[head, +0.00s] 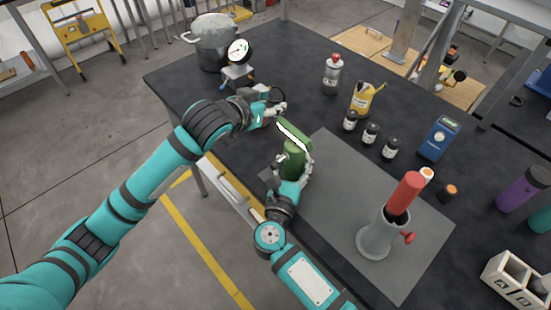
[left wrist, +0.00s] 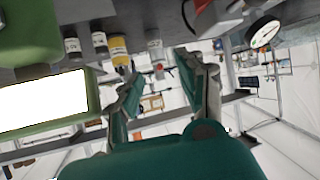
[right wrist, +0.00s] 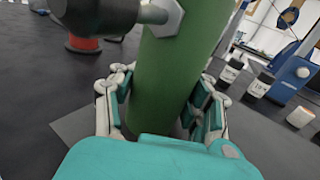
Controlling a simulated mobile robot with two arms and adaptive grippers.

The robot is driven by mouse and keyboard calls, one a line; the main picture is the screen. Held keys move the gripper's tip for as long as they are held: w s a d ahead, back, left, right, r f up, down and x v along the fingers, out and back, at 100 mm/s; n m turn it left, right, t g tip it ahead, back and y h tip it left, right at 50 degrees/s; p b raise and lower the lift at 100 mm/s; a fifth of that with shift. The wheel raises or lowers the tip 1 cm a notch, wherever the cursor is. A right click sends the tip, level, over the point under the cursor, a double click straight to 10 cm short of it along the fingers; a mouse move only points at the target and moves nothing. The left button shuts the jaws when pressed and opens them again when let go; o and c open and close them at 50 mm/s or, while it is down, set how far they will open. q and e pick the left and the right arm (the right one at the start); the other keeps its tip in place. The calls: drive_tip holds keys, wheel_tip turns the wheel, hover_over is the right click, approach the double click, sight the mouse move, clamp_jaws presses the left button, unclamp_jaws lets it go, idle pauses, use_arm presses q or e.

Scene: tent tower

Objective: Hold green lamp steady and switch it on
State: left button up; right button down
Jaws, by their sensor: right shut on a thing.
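The green lamp (head: 295,158) stands upright near the table's front edge, with a bright white panel on its tilted head. The panel fills the left side of the left wrist view (left wrist: 42,102); I cannot tell whether it glows. My right gripper (head: 304,165) is shut around the lamp's green body, which rises between its fingers in the right wrist view (right wrist: 180,75). A dark knob with a grey hex collar (right wrist: 150,14) juts from the body there. My left gripper (head: 279,109) is open and empty beside the lamp's head, its fingers apart (left wrist: 160,75).
A grey mat (head: 330,205) lies under the lamp's area, with a grey holder with a red-topped item (head: 378,238) on it. Small dark bottles (head: 370,134), a yellow container (head: 362,98) and a blue box (head: 438,138) stand behind. A gauge (head: 238,52) and pot (head: 212,45) stand at the back left.

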use_arm(q)
drive_tip(key=d+r+g, duration=0.3)
drive_tip(key=d, duration=0.1)
wheel_tip(320, 180, up, 4)
drive_tip(key=m+g+y, duration=0.2)
drive_tip(key=g+y, duration=0.2)
hover_over(275, 164)
drive_tip(key=w+d, duration=0.4)
drive_tip(key=shift+w+d, duration=0.1)
drive_tip(key=shift+d, duration=0.1)
drive_tip(key=s+a+g+y, duration=0.3)
drive_tip(key=s+y, duration=0.1)
drive_tip(key=s, duration=0.2)
drive_tip(key=shift+m, duration=0.3)
drive_tip(key=f, duration=0.3)
drive_tip(key=w+a+f, duration=0.1)
drive_tip(key=f, duration=0.7)
drive_tip(key=shift+w+a+f, duration=0.15)
drive_tip(key=shift+w+f, duration=0.1)
drive_tip(key=shift+w, duration=0.1)
drive_tip(key=shift+c, duration=0.5)
clamp_jaws()
